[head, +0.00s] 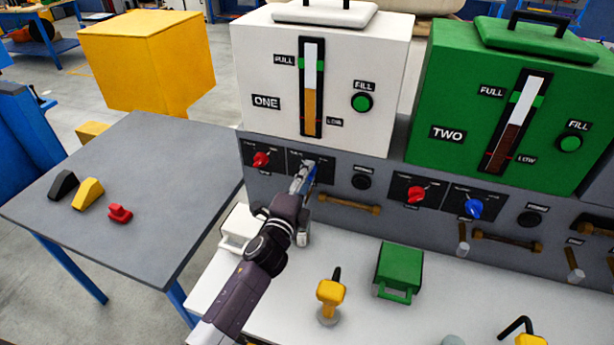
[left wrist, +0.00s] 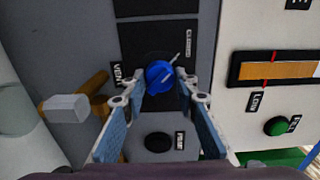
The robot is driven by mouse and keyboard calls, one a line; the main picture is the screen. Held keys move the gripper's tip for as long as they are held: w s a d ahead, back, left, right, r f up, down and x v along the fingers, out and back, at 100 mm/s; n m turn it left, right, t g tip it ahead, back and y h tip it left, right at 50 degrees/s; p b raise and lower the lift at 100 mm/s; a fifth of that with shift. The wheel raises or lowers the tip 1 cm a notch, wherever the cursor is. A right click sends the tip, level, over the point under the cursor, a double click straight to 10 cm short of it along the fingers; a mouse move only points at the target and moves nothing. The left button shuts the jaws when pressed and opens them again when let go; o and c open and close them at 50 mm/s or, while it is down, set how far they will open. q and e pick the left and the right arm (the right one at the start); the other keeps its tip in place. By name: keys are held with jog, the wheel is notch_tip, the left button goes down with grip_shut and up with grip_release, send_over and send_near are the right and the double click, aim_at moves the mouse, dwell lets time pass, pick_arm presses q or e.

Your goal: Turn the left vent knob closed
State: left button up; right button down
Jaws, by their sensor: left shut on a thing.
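The left vent knob is blue. In the left wrist view the knob (left wrist: 160,76) sits on a black plate marked with "VEN" lettering, the rest of which is covered. My left gripper (left wrist: 163,84) has one finger on each side of the knob and is shut on it. In the head view my left gripper (head: 303,178) reaches the grey panel (head: 340,165) under the white box ONE, and its fingers hide the knob there. The knob's exact turn angle is hard to read. My right gripper is not in view.
A red knob (head: 261,159) is just left of my gripper, a black button (head: 362,181) and a brass handle (head: 348,204) to the right. A second red knob (head: 415,194) and blue knob (head: 474,208) sit under box TWO.

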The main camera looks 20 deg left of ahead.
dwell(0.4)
pick_arm(q)
jog(key=o, duration=1.2)
jog(key=shift+c, duration=0.2)
jog(key=s, duration=1.2)
jog(key=shift+a, duration=0.2)
jog(key=shift+f, duration=0.1)
